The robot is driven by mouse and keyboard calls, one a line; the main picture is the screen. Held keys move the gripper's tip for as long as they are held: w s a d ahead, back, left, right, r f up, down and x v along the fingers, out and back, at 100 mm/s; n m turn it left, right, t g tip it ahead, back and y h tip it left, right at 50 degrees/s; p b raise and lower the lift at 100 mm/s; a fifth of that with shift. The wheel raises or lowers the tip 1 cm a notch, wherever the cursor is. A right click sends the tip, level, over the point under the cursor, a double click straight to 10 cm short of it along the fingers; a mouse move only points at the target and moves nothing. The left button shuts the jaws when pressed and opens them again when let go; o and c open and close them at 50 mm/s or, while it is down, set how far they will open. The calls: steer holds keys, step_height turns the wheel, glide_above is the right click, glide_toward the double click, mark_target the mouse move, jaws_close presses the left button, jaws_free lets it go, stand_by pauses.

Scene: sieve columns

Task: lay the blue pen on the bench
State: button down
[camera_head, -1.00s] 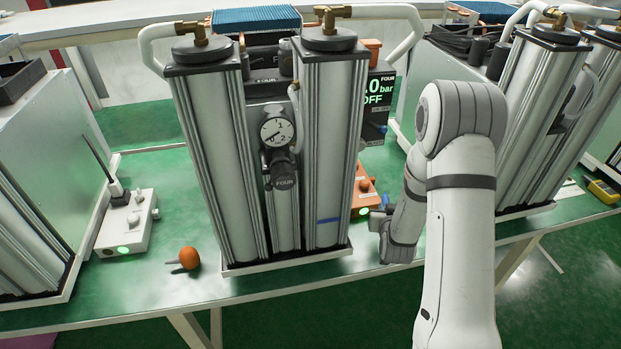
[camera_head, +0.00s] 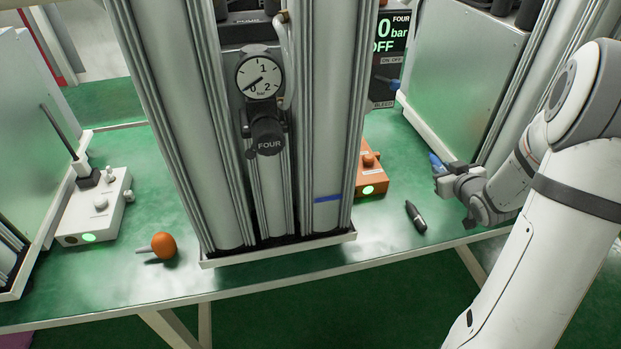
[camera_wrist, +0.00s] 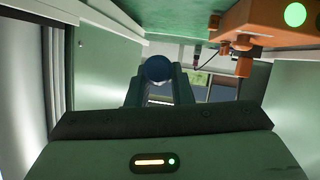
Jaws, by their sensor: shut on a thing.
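My gripper (camera_head: 441,178) is at the right of the head view, above the green bench (camera_head: 385,235), near the right-hand cabinet. A blue piece, the blue pen (camera_head: 436,161), shows at its fingertips. In the wrist view my gripper (camera_wrist: 159,88) is shut on the blue pen (camera_wrist: 158,68), which is seen end-on as a dark blue round between the two fingers. Most of the pen's length is hidden. A gap to the bench seems to show, but its height I cannot tell.
A dark marker (camera_head: 415,216) lies on the bench left of my gripper. An orange box (camera_head: 371,180) with a green light stands beside the column stand (camera_head: 278,250). A white box (camera_head: 95,208) and an orange bulb (camera_head: 163,245) are at left. Bare bench lies around the marker.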

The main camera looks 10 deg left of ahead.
mark_target(446, 214)
steer(key=s+d+n+b, duration=0.1)
steer(key=s+d+b, duration=0.1)
steer(key=s+d, duration=0.15)
steer(key=f, duration=0.3)
steer(key=f+b, duration=0.1)
steer(key=f, duration=0.6)
steer(key=shift+w+d+f+b, duration=0.2)
steer(key=shift+w+f+b, duration=0.05)
steer(key=shift+w+b, duration=0.15)
steer(key=shift+f, duration=0.1)
steer(key=shift+f, duration=0.15)
steer(key=c, duration=1.6)
jaws_free()
steer(key=shift+o, duration=0.2)
